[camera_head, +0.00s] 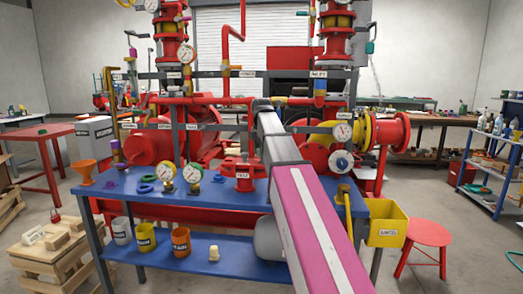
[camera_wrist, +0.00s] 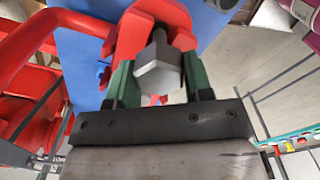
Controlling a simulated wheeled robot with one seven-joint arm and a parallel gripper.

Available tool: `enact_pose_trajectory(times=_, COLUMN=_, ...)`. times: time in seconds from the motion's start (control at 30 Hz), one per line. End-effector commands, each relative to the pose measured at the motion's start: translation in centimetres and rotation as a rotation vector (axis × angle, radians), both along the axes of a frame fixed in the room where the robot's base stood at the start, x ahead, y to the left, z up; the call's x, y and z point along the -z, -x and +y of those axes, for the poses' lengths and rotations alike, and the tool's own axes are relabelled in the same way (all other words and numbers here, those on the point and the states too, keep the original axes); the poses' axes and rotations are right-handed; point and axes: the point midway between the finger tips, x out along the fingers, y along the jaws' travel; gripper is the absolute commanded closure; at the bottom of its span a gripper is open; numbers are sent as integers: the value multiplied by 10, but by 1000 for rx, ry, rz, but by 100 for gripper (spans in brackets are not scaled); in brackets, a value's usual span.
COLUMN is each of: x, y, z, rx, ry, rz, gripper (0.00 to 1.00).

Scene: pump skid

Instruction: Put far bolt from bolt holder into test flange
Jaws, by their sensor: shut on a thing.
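In the wrist view my gripper (camera_wrist: 157,70) has its green fingers shut on a grey hex-headed bolt (camera_wrist: 157,62). The bolt head faces the camera, and its shank points away toward a red part (camera_wrist: 128,38). I cannot tell whether the shank is inside that part or only in front of it. In the head view a red flanged block (camera_head: 243,172) with a white label stands on the blue table; the label is too small to read. My gripper is hidden there behind my arm.
Red pipework and a yellow-collared flange (camera_head: 368,131) crowd the back. A yellow bin (camera_head: 387,224) and a red stool (camera_head: 428,232) stand right.

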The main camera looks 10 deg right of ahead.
Motion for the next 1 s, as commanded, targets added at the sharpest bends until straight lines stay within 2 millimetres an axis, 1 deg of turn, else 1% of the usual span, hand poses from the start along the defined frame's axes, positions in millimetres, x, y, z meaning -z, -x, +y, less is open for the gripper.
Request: enact_pose_trajectory(times=1.0, x=19, y=0, z=0, rx=0, ry=0, rz=0, gripper=78)
